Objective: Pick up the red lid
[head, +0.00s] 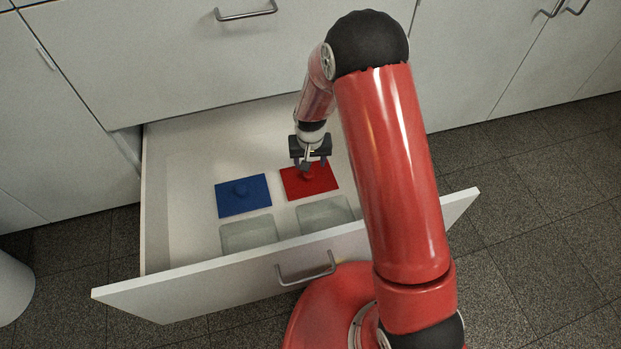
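The red lid (318,184) lies flat in the open drawer (190,232), to the right of a blue lid (256,203). Both lids are square with a small round knob. My gripper (309,164) points down over the red lid, with its fingers around or just above the knob. The fingers look spread apart. The knob is partly hidden by the fingers, and I cannot tell whether they touch it.
Two clear containers stand in the drawer in front of the lids, one on the left (249,234) and one on the right (324,215). The drawer front (215,279) with its handle (306,274) faces my base. The drawer's left part is bare.

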